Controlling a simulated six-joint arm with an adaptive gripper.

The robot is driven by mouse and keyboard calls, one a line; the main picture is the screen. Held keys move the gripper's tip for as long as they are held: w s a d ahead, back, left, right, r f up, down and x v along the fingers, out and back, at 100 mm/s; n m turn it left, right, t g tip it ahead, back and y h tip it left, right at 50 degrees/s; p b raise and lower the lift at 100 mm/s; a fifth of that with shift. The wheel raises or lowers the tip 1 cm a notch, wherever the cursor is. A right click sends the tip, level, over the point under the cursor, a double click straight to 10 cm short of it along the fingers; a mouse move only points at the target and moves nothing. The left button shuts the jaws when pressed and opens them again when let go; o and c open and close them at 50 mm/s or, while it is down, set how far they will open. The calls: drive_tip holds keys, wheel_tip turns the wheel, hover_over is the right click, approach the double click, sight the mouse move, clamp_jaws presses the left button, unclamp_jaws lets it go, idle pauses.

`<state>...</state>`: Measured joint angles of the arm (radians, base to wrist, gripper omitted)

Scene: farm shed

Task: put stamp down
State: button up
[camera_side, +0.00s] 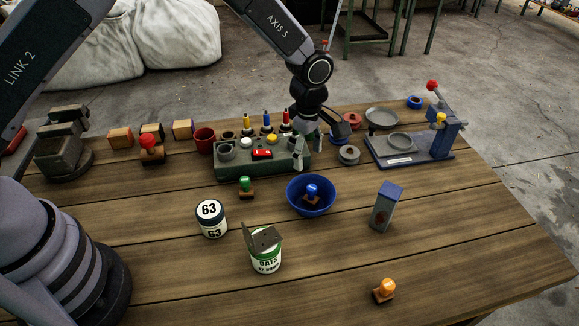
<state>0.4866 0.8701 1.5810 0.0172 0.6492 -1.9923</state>
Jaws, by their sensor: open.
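My gripper (311,153) is open and appears empty, pointing down by the right end of the green panel box, behind the blue bowl. Its fingers partly hide that end of the box. A stamp with a blue knob (312,190) is in the blue bowl (292,204), apart from my gripper. A green-knobbed stamp (245,186) stands on the table left of the bowl. An orange-knobbed stamp (384,289) stands near the front right. A red-knobbed stamp (150,147) stands at the back left.
The green panel box (228,165) carries bottles and buttons. A blue-grey press (420,148) stands back right, a dark vise (63,145) back left. A 63 can (211,220), an oats can (265,258) and a small carton (385,208) stand in front. The front-right wooden table (470,240) is mostly clear.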

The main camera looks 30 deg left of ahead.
drive_tip(key=s+a+r+m+t, duration=0.1)
drive_tip(key=s+a+r+m, duration=0.15)
drive_tip(key=a+r, duration=0.35)
drive_tip(key=s+a+r+m+t, duration=0.1)
drive_tip(key=s+a+r+m, duration=0.15)
drive_tip(key=r, duration=0.65)
drive_tip(key=s+a+r+m, duration=0.2)
drive_tip(key=s+a+r, duration=0.1)
drive_tip(key=a+r, duration=0.3)
drive_tip(key=s+a+r+m+t, duration=0.1)
drive_tip(key=s+a+r+m, duration=0.1)
drive_tip(key=s, duration=0.5)
drive_tip(key=s+a+r+m+t, duration=0.1)
drive_tip(key=s+a+r+m, duration=0.1)
drive_tip(key=s+a+m, duration=0.2)
drive_tip(key=s+a+r+m+t, duration=0.1)
drive_tip(key=s+a+r+m, duration=0.1)
drive_tip(key=s, duration=0.8)
drive_tip(key=shift+s+a+r+m, duration=0.25)
drive_tip(key=shift+a+m, duration=0.2)
drive_tip(key=shift+m, duration=0.55)
